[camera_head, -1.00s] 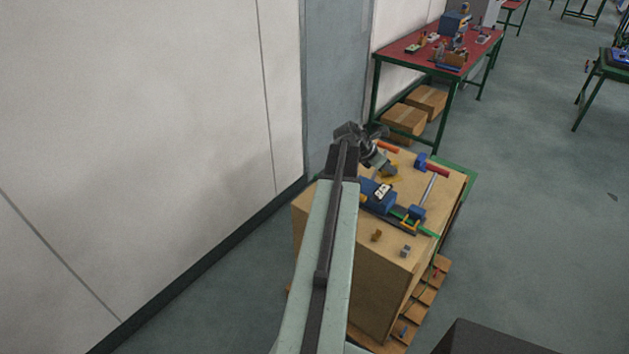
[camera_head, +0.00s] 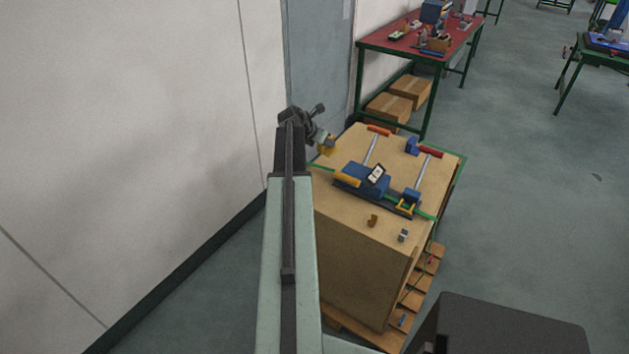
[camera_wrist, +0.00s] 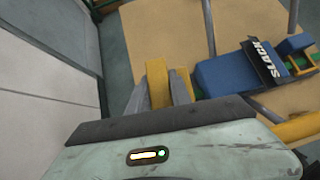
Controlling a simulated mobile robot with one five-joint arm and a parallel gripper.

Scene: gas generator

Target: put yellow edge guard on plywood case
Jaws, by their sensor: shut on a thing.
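My gripper (camera_head: 325,145) is shut on the yellow edge guard (camera_head: 327,151), near the left edge of the plywood case (camera_head: 345,225). In the wrist view, the guard (camera_wrist: 158,85) sits between the two grey fingers (camera_wrist: 160,92). It appears to be above the case top (camera_wrist: 165,35), but the height gap is hard to judge. The fingers hide part of the guard.
A blue tensioner (camera_head: 365,180) with a "SLACK" label and orange-yellow handle (camera_head: 347,179) lies on the case. A white wall (camera_head: 150,130) stands close left.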

